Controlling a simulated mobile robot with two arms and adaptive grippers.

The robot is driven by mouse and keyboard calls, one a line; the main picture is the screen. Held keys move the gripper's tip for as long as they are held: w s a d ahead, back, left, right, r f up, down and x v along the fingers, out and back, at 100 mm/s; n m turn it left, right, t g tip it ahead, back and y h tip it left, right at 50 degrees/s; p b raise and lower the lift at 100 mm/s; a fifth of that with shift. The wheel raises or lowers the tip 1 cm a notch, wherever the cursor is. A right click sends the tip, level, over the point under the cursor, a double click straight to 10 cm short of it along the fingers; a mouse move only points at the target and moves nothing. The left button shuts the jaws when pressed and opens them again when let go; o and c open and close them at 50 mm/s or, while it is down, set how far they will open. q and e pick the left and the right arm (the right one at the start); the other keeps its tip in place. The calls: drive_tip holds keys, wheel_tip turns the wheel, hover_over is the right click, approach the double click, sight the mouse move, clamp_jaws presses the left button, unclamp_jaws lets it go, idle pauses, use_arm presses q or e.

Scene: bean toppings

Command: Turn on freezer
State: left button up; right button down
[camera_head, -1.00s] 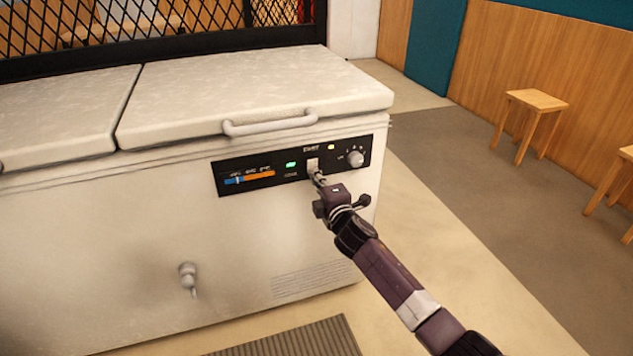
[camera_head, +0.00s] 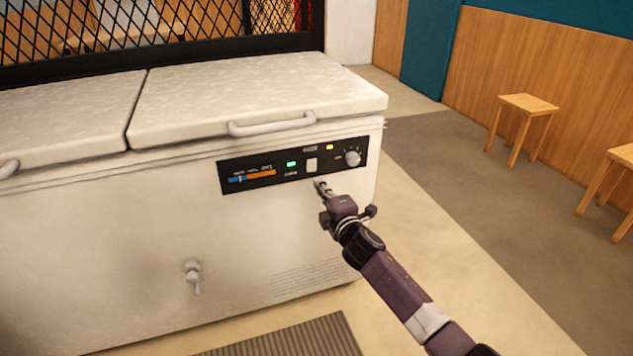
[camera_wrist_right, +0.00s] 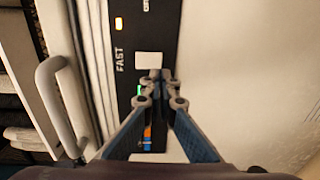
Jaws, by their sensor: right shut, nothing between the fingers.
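The white chest freezer (camera_head: 110,240) fills the left and middle of the head view. Its black control panel (camera_head: 270,172) is at the upper right of the front face. The panel has a white rocker switch (camera_head: 312,165), a lit green light (camera_head: 291,164), a lit yellow-orange light (camera_head: 330,147) and a knob (camera_head: 352,158). My right gripper (camera_head: 319,184) is shut and empty, just below the switch. In the right wrist view the shut fingertips (camera_wrist_right: 155,76) are beside the white switch (camera_wrist_right: 148,59); contact cannot be told. My left gripper is not in view.
The closed lid (camera_head: 255,90) has a handle (camera_head: 272,125) above the panel. A drain tap (camera_head: 192,274) sticks out low on the front. A ribbed mat (camera_head: 285,338) lies on the floor. Wooden stools (camera_head: 522,125) stand at the right, with clear floor between.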

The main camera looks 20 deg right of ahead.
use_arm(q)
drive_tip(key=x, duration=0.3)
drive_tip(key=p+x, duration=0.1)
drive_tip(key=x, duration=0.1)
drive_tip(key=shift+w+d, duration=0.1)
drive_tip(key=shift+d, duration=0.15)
use_arm(e)
drive_tip(key=s+f, duration=0.2)
drive_tip(key=s, duration=0.6)
drive_tip(key=shift+d, duration=0.35)
